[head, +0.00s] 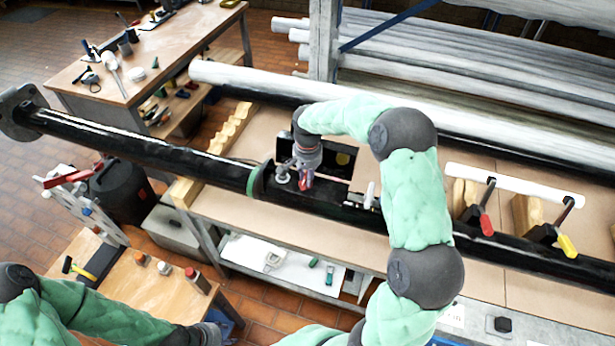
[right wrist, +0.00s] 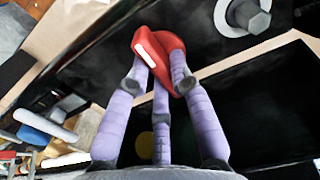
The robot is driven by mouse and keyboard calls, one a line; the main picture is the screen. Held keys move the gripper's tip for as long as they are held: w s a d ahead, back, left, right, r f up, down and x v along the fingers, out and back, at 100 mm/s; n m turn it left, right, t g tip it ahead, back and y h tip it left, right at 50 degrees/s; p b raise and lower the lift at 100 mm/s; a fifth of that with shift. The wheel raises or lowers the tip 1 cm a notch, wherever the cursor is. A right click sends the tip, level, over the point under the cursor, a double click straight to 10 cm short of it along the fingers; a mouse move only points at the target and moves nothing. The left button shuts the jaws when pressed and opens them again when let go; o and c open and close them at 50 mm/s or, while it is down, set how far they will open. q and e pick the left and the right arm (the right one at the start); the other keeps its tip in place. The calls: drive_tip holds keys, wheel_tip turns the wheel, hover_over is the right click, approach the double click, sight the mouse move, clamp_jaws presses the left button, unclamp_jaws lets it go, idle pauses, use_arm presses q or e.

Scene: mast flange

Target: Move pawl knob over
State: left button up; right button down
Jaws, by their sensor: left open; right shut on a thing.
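The pawl knob (right wrist: 160,58), red with a white stripe, is between the purple fingers of my right gripper (right wrist: 160,72), which is shut on it. In the head view a bit of the red knob (head: 306,183) shows below the right gripper (head: 304,176), over the black mast (head: 215,172). The fingers partly cover the knob, and its mount cannot be made out. A grey bolt with a washer (right wrist: 247,17) is on the black surface to the right of the knob. My left arm enters at the lower left, with its gripper out of frame.
A rectangular dark opening lies beside the knob. Clamps with red (head: 486,224) and yellow (head: 567,246) handles stand along the mast to the right. A small wooden table (head: 140,300) with bottles and a hammer is at lower left. White pipes (head: 400,105) lie behind.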

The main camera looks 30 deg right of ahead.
idle(0.5)
drive_tip(key=c, duration=1.1)
unclamp_jaws()
wheel_tip(320, 180, up, 12)
